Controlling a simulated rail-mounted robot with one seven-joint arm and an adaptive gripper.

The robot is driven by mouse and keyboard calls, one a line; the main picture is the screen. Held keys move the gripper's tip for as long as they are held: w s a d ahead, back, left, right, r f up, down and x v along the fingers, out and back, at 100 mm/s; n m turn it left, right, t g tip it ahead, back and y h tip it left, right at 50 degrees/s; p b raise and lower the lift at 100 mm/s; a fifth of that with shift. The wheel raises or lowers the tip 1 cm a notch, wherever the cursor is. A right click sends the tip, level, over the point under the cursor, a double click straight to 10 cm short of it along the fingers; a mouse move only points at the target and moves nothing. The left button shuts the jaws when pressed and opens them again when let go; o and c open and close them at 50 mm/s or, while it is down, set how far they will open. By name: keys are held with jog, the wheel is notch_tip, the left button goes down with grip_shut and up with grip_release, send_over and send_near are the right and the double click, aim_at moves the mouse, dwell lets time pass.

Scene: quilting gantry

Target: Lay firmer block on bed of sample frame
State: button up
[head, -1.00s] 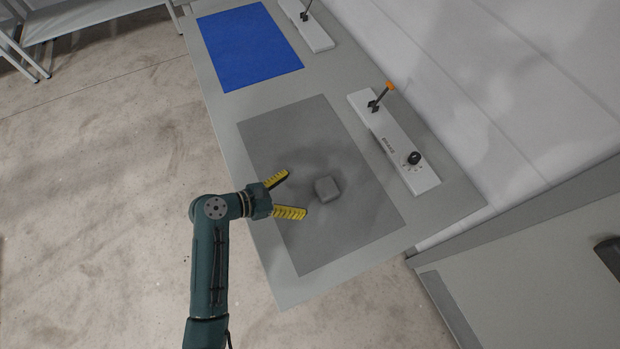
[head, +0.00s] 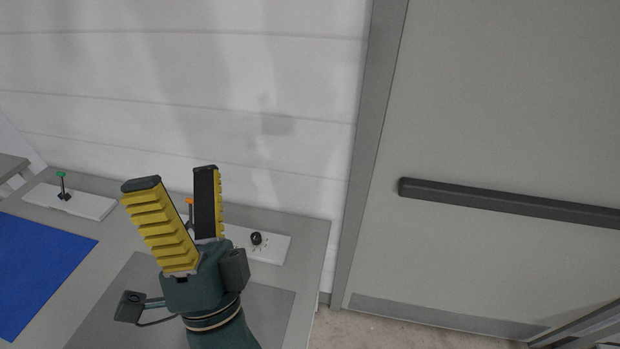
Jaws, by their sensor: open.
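My gripper (head: 174,178) is raised close to the camera, with its two yellow-and-black fingers pointing up, spread apart and empty. It hides part of the table behind it. The firmer block is not visible in the current head view. The grey mat (head: 122,312), where a small grey block lay earlier, is partly hidden behind my gripper and arm. I cannot tell which item is the sample frame.
A white bar with a black knob and orange-tipped lever (head: 272,246) lies along the table's back. Another white bar with a green-tipped lever (head: 88,205) is further left, behind a blue sheet (head: 38,268). A grey door with a dark push bar (head: 500,203) stands right.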

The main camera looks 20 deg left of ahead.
jog(key=w+d+r+n+g+h, duration=0.1)
jog(key=d+n+h, duration=0.7)
jog(key=d+h, duration=0.7)
jog(key=d, duration=1.2)
jog(key=shift+w+r+n+g+h, duration=0.2)
jog(key=shift+r+n+g+h, duration=0.1)
jog(key=shift+g+h, duration=0.1)
